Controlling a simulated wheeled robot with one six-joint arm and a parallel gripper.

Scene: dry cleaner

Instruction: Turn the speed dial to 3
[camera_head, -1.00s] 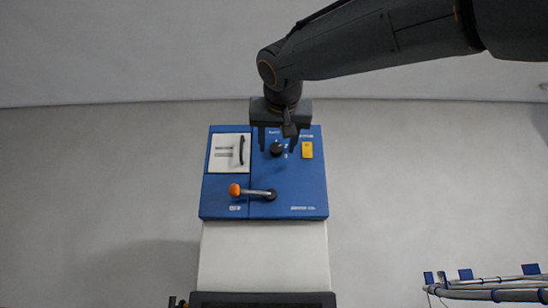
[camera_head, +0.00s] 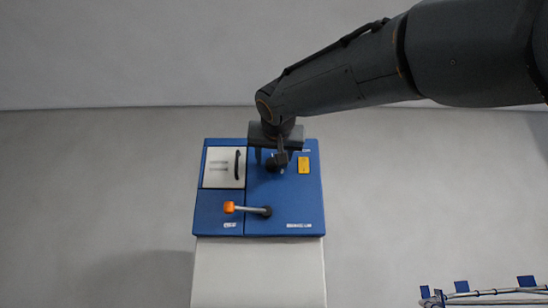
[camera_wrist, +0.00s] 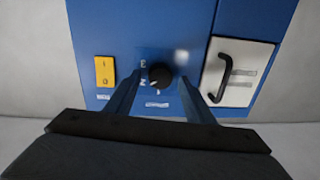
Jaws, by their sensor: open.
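The speed dial (camera_wrist: 160,74) is a round black knob on the blue panel (camera_wrist: 185,22). In the wrist view, upside-down white marks sit beside and below it; a small light mark shows near its lower left edge, but I cannot read the setting surely. My gripper (camera_wrist: 159,77) is open, with one finger on each side of the dial. Contact cannot be told. In the head view, my gripper (camera_head: 272,160) is over the upper panel and partly hides the dial (camera_head: 272,167).
A yellow switch (camera_head: 303,165) is right of the dial. A white plate with a black handle (camera_head: 237,164) is at left. A rail with blue tags (camera_head: 490,296) is at lower right.

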